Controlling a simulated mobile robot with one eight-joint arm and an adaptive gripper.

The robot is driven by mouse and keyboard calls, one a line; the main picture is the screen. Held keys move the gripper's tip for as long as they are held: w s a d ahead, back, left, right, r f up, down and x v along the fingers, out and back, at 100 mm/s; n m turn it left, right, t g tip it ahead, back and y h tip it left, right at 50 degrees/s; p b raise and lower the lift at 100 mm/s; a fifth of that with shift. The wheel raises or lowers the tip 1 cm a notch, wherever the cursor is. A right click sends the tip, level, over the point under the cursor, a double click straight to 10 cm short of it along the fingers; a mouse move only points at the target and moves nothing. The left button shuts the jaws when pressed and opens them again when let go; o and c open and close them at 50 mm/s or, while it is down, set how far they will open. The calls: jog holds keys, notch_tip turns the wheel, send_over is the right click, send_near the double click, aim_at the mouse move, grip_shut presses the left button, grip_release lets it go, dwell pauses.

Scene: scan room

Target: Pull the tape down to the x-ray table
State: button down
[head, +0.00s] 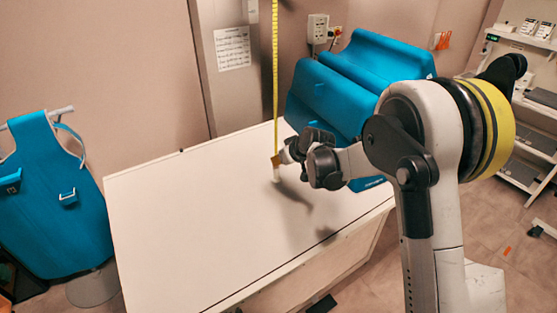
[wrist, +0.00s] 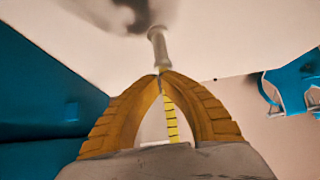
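The yellow tape (head: 275,80) hangs straight down from above the head view, over the white x-ray table (head: 190,230). My gripper (head: 276,160) has its orange fingertips shut on the tape's lower end. In the wrist view the fingertips (wrist: 161,73) meet just behind the white end piece (wrist: 158,48), and the yellow tape (wrist: 170,118) shows between the fingers. The end piece points toward the table top (wrist: 215,30). A shadow lies on the table beside the gripper. The end piece looks close to the table top, but whether it touches is not clear.
A blue apron (head: 50,200) hangs at the left. Shelves (head: 530,100) stand at the right. Most of the table top is bare.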

aim_at(278, 178)
jog(key=shift+f, duration=0.1)
notch_tip(278, 178, down, 5)
jog(key=b, duration=0.3)
jog(key=shift+r, duration=0.2)
